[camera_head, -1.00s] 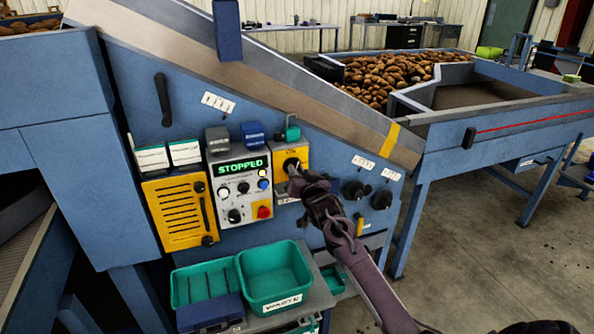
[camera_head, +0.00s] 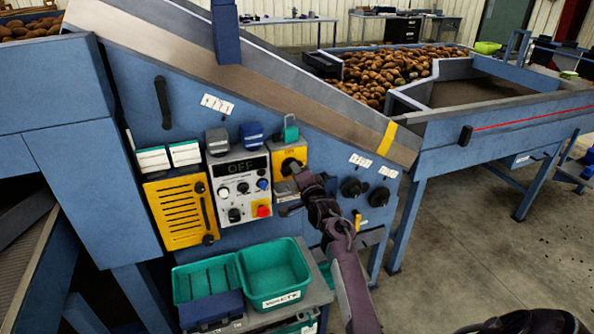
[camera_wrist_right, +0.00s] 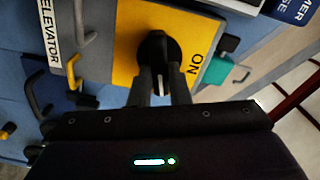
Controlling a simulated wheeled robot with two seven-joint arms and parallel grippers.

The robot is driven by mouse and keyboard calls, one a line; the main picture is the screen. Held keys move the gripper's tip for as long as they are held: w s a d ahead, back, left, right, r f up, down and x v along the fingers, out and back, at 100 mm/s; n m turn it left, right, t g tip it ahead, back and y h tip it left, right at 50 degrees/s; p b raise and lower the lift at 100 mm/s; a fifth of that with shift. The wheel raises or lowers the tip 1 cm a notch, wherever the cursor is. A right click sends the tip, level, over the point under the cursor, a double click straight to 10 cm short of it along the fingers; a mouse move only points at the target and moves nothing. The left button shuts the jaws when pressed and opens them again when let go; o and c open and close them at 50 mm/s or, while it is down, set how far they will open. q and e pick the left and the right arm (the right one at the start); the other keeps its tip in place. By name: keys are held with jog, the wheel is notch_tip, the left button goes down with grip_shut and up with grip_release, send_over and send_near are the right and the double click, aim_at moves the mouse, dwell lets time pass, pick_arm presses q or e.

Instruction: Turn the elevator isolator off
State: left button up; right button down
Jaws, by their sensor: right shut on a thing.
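The elevator isolator is a yellow plate (camera_head: 290,155) with a black rotary knob on the blue machine panel. In the right wrist view the yellow plate (camera_wrist_right: 130,50) carries the word ON at its right, and an ELEVATOR label (camera_wrist_right: 50,35) is at the left. My right gripper (camera_head: 297,168) reaches the isolator from below right. In the wrist view its two fingers (camera_wrist_right: 162,85) are shut on the black knob (camera_wrist_right: 157,58), one on each side of its grip. The fingers hide part of the knob. The display (camera_head: 241,167) beside it reads OFF. My left gripper is not in view.
The white control box (camera_head: 237,200) with a red button stands left of the isolator. Two black knobs (camera_head: 354,187) are to its right. Below are a green bin (camera_head: 262,256) and a tray (camera_head: 207,283). A small green padlock-like item (camera_head: 290,130) hangs above.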

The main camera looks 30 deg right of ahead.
jog(key=shift+f+m+p, duration=0.1)
jog(key=shift+m+p, duration=0.25)
jog(key=shift+m, duration=1.65)
jog(key=c, duration=1.4)
grip_release()
jog(key=shift+o, duration=0.2)
jog(key=b+v, duration=0.1)
jog(key=v, duration=0.6)
jog(key=shift+s, duration=0.4)
